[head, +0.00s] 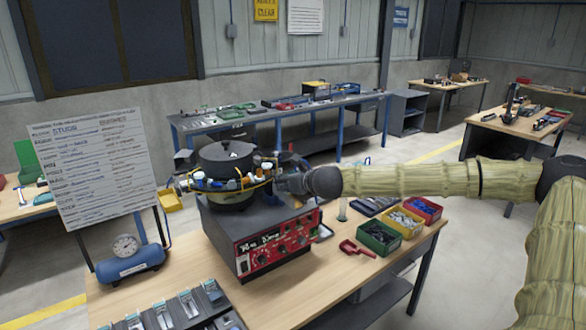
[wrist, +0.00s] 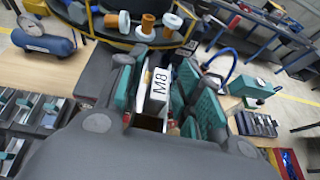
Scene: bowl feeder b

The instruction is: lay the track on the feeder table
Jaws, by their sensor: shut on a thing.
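My gripper (wrist: 160,98) is shut on a pale track piece (wrist: 158,84) marked "M8", which sits between its teal-padded fingers. In the head view my gripper (head: 287,184) is at the right side of the bowl feeder, and the track is too small or hidden to make out there. The feeder has a dark bowl (head: 227,160) ringed by coloured parts, on a grey base with a red control panel (head: 279,245). In the wrist view the bowl rim, with white and orange parts (wrist: 147,24), is just beyond the track. I cannot tell whether the track touches anything below.
Bare wood shows at the front right.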

